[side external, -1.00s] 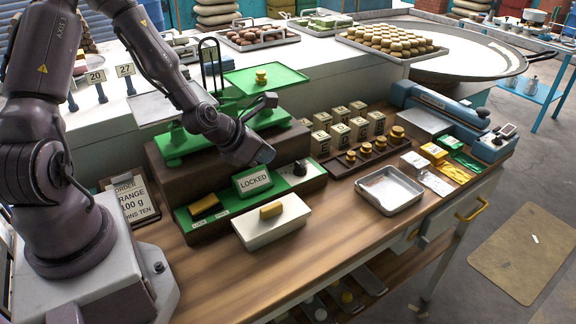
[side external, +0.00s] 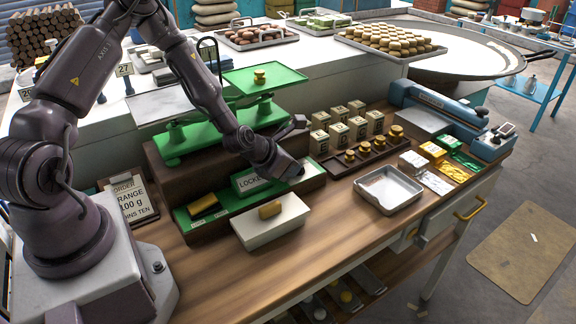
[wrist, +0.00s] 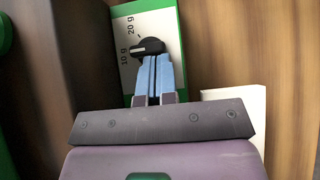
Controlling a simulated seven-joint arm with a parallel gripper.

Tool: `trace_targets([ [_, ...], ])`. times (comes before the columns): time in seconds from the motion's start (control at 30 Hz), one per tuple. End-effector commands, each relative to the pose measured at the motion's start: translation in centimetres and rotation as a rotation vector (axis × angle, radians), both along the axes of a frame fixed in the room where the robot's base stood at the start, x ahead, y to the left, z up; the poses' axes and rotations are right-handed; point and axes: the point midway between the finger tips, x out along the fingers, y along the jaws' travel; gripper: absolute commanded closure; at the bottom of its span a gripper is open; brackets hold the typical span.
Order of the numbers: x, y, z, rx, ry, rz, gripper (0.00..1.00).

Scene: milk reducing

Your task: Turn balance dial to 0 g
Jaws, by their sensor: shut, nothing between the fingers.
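The balance dial is a black knob (wrist: 147,47) on a white plate (wrist: 168,24) with a green edge, in the wrist view. The marks "10 g" and "20 g" show beside it, and its pale pointer line is at the knob's left side; the 0 g mark is hidden. My gripper (wrist: 153,58) is shut, its blue fingers together at the knob's near edge; I cannot tell whether they touch it. In the side view my gripper (side external: 296,174) covers the dial. The green balance (side external: 215,122) stands behind, with a gold weight (side external: 259,78) on its right pan.
A metal tray (side external: 390,190) and a rack of gold weights (side external: 361,152) lie to the right. Bare wooden bench shows in front.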

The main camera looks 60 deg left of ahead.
Motion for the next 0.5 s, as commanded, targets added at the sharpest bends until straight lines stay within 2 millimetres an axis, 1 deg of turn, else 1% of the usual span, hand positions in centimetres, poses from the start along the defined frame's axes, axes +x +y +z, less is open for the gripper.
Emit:
trace_targets([
  [0.2, 0.00, -0.05, 0.04, 0.001, -0.001, 0.006, 1.00],
  [0.5, 0.06, -0.25, 0.04, 0.001, -0.001, 0.060, 1.00],
])
